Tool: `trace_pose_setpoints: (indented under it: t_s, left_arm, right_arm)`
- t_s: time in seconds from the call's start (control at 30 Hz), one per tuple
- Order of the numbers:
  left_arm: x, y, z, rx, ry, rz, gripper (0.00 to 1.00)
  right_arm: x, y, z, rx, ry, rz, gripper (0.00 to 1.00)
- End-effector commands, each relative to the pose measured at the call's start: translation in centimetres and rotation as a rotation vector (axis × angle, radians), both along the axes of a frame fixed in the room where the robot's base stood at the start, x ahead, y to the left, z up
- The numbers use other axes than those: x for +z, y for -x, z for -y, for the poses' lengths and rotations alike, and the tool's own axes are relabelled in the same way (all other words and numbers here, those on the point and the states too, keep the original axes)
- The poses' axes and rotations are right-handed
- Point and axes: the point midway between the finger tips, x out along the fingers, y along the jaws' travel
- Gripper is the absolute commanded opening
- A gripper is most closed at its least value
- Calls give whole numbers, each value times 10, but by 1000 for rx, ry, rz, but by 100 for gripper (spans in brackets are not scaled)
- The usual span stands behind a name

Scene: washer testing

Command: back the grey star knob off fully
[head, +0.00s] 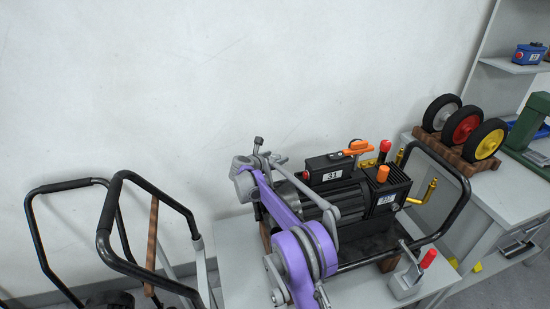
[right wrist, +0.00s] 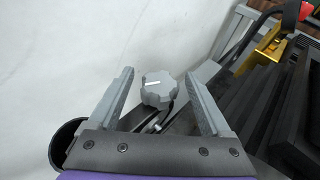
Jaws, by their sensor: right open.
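The grey star knob (right wrist: 158,90) shows in the right wrist view, with lobed edges and a white line on its face. It sits between the two grey fingers of my right gripper (right wrist: 160,82), with a clear gap on each side. The gripper is open and holds nothing. In the head view my purple right arm reaches up to the left end of the black pump washer (head: 340,195), labelled 31, on the bench. The knob cannot be told apart from the grey parts there. My left gripper is not in view.
The washer has a black tube frame (head: 464,190), orange and red knobs and brass fittings. A grey block with a red knob (head: 428,258) stands at its right front. Black cart handles (head: 110,215) stand to the left. Several wheels (head: 462,126) sit on a rack at the right.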

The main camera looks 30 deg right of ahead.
Motion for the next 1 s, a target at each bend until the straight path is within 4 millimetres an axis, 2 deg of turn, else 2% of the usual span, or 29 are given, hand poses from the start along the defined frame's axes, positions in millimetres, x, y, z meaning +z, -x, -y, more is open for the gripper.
trace_pose_setpoints:
  t_s: [0.07,0.1,0.53,0.77,1.0]
  left_arm:
    - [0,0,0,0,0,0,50]
    - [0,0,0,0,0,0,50]
    - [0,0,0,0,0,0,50]
    - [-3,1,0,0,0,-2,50]
    - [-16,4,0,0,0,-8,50]
  right_arm:
    - [0,0,0,0,0,0,82]
    - [0,0,0,0,0,0,79]
    - [0,0,-1,0,0,0,1]
    - [0,0,0,17,0,0,0]
    - [-2,2,1,124,0,-1,0]
